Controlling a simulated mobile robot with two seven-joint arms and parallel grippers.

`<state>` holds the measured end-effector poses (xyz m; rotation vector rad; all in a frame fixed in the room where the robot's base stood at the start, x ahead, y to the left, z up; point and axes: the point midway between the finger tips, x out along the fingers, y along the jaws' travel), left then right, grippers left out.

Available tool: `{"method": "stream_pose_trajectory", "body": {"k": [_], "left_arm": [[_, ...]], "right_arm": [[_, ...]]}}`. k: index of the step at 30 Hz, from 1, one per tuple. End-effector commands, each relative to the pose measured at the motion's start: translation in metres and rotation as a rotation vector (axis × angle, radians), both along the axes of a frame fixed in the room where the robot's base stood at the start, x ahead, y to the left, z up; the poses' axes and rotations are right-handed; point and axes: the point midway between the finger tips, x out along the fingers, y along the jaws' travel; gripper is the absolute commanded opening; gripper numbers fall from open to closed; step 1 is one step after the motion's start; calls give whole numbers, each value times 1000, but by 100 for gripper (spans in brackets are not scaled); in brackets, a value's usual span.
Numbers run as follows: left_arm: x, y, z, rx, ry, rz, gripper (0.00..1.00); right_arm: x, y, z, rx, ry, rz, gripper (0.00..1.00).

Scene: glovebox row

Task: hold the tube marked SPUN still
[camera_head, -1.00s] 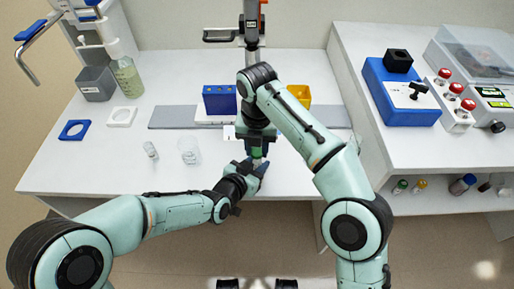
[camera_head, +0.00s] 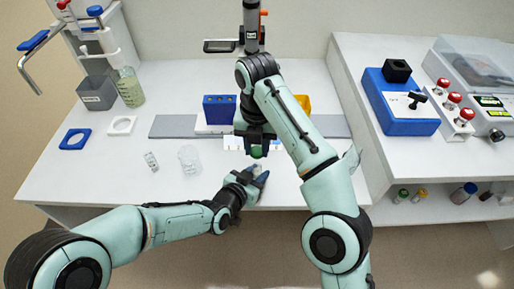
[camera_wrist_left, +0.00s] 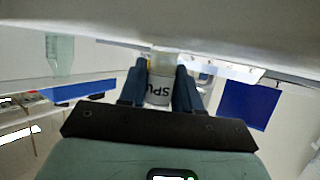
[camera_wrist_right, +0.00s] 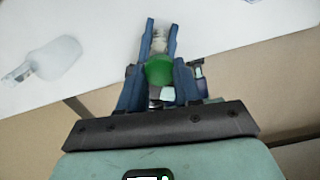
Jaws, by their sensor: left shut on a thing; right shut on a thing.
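The tube marked SPUN (camera_wrist_left: 159,92) sits between the fingers of my left gripper (camera_wrist_left: 163,72). Its label shows in part, with the letters upside down in the left wrist view. My left gripper (camera_head: 260,174) is near the table's front edge in the head view, shut on the tube. My right gripper (camera_head: 257,148) is just above it in that picture, shut on a green cap (camera_wrist_right: 159,70). The cap also shows in the head view (camera_head: 257,153). A clear part (camera_wrist_right: 158,41) shows beyond the cap. I cannot tell whether cap and tube touch.
A beaker (camera_head: 190,160) and a small vial (camera_head: 151,161) stand left of the grippers. A blue rack (camera_head: 219,109) and a yellow holder (camera_head: 302,102) are behind. A blue device (camera_head: 399,112) is on the right bench. The front-left tabletop is clear.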

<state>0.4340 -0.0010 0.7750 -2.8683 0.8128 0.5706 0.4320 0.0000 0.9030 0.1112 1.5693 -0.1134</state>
Motion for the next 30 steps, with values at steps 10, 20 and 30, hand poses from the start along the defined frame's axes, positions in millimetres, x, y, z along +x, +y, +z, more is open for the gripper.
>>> {"method": "stream_pose_trajectory", "body": {"k": [10,20,30], "left_arm": [[0,0,0,0,0,0,62],[-18,12,11,-1,-2,1,62],[-74,47,38,0,-2,3,62]], "right_arm": [[0,0,0,1,-1,-1,0],[-1,0,6,1,-2,-1,0],[-2,0,19,1,-7,-1,0]]}}
